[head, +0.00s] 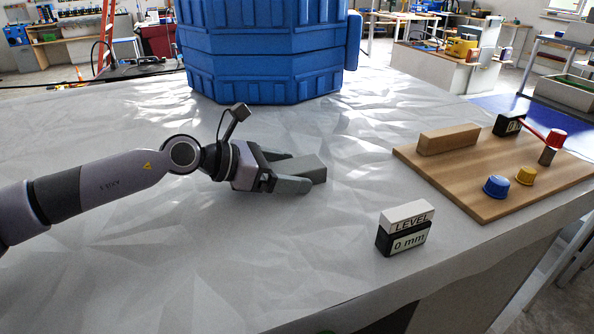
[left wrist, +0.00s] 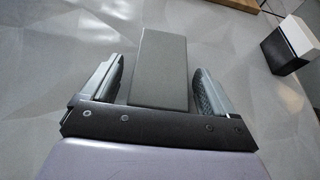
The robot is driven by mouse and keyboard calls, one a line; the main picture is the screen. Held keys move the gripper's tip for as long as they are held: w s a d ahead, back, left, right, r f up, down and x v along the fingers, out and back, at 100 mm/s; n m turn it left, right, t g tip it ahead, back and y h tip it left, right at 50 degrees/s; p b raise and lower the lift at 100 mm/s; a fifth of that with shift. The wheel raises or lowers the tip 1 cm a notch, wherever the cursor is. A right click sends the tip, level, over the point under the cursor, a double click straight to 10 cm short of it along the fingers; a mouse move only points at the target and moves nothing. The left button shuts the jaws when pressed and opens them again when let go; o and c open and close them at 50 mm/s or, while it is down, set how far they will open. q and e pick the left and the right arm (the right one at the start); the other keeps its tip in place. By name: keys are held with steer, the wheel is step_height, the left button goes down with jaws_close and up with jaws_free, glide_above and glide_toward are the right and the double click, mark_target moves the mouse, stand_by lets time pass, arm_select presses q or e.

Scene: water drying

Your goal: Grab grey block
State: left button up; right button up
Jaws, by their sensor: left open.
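The grey block (head: 312,168) lies on the pale, crumpled-looking tabletop (head: 110,255) near the middle of the head view. My left gripper (head: 297,172) reaches in from the left at table height with its fingers around the near part of the block. In the left wrist view the block (left wrist: 160,70) lies lengthwise between the two open fingers (left wrist: 160,85), with a small gap showing on each side. My right gripper is in neither view.
A black-and-white level display (head: 405,228) stands right of the gripper, and shows in the wrist view (left wrist: 288,45). A wooden board (head: 480,190) with a wooden block, coloured knobs and a small black device is further right. A large blue container (head: 265,50) stands behind.

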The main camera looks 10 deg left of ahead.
arm_select(q)
steer(key=c, duration=1.1)
steer(key=shift+r, duration=0.1)
